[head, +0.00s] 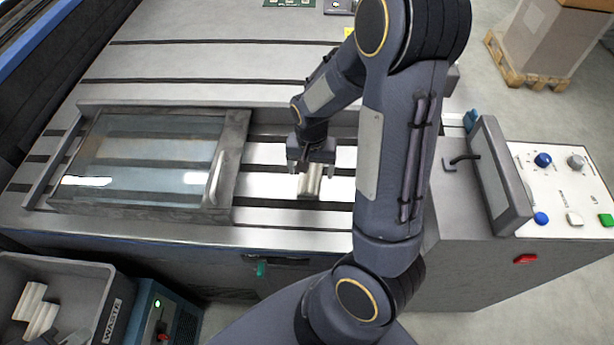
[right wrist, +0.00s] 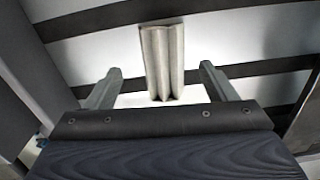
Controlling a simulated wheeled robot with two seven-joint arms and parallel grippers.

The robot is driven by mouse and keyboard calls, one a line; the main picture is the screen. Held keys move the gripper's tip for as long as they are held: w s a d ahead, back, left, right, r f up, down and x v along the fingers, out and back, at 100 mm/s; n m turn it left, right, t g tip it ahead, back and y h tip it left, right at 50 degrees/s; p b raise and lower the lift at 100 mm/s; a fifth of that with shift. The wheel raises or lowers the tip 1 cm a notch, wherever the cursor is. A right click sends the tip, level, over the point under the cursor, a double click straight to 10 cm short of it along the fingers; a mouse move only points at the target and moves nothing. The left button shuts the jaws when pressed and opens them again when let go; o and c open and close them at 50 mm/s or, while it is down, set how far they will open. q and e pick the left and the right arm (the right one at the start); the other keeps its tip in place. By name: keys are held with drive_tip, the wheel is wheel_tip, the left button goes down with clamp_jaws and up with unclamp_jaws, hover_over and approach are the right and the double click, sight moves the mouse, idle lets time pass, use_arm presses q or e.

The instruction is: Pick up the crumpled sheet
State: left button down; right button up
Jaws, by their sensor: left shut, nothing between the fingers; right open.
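The crumpled sheet (head: 311,181) is a pale, pleated strip lying on the bright metal bed, right of the glass cover. In the right wrist view the crumpled sheet (right wrist: 162,60) stands lengthwise between and beyond the fingers, with a gap on each side. My right gripper (head: 311,168) is open and hangs over the sheet, pointing down. In the right wrist view my right gripper (right wrist: 160,72) has nothing held between its fingers. My left gripper is not in view.
A framed glass cover (head: 150,150) with a handle lies left of the sheet. A grey waste bin (head: 105,282) with pale crumpled pieces stands at lower left, beside a blue unit (head: 150,300). A tilted screen (head: 500,178) and a button panel (head: 560,190) are on the right.

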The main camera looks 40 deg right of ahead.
sight(310, 179)
drive_tip(key=f, duration=0.4)
drive_tip(key=shift+w+f, duration=0.3)
drive_tip(key=shift+f, duration=0.05)
drive_tip(key=c, duration=1.1)
drive_tip(key=shift+o, duration=0.2)
drive_tip(key=shift+r, duration=0.15)
